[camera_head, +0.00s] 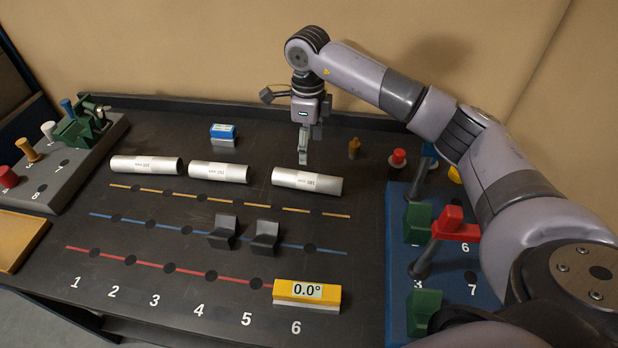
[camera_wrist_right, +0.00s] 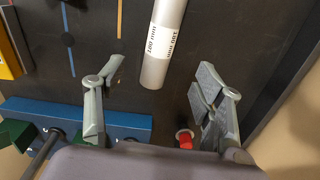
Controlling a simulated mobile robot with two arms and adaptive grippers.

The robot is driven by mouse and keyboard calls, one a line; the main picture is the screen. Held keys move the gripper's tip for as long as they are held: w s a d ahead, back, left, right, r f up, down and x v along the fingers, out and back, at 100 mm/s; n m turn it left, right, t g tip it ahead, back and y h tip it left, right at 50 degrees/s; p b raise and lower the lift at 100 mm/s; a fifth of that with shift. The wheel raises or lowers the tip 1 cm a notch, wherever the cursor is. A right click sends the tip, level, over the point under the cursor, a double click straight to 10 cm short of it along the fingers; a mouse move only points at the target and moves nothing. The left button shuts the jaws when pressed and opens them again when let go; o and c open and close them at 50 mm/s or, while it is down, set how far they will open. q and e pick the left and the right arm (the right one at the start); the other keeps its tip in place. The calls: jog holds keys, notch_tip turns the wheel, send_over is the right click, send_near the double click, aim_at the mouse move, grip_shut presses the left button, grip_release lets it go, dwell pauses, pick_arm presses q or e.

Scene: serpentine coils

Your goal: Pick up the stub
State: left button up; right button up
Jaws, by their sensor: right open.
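Three silver tubes with white printed labels lie in a row across the dark bench: a left tube (camera_head: 146,165), a middle tube (camera_head: 219,172) and a right tube (camera_head: 307,181). I cannot tell from the small labels which one is the stub. My right gripper (camera_head: 303,155) is open and empty, pointing down above and just behind the right tube. In the right wrist view the end of a labelled tube (camera_wrist_right: 165,40) shows between the spread fingers of the right gripper (camera_wrist_right: 158,74), apart from both. My left gripper is out of view.
A blue-and-white block (camera_head: 222,132) and a brown peg (camera_head: 354,148) stand near the back. Dark V-shaped blocks (camera_head: 265,236) and a yellow 0.0° gauge (camera_head: 307,292) are in front. A blue fixture board (camera_head: 396,265) is at right, a grey peg board (camera_head: 85,150) at left.

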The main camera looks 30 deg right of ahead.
aim_at(307, 175)
notch_tip(307, 175, down, 6)
jog(key=shift+f+p, duration=0.25)
jog(key=shift+p, duration=0.5)
notch_tip(307, 175, down, 5)
jog(key=shift+w+r+p, duration=0.1)
jog(key=shift+w+p, duration=0.05)
jog(key=shift+p, duration=1.05)
jog(key=shift+f, duration=0.3)
jog(key=shift+c, duration=0.4)
jog(key=shift+w+r, duration=0.1)
grip_shut()
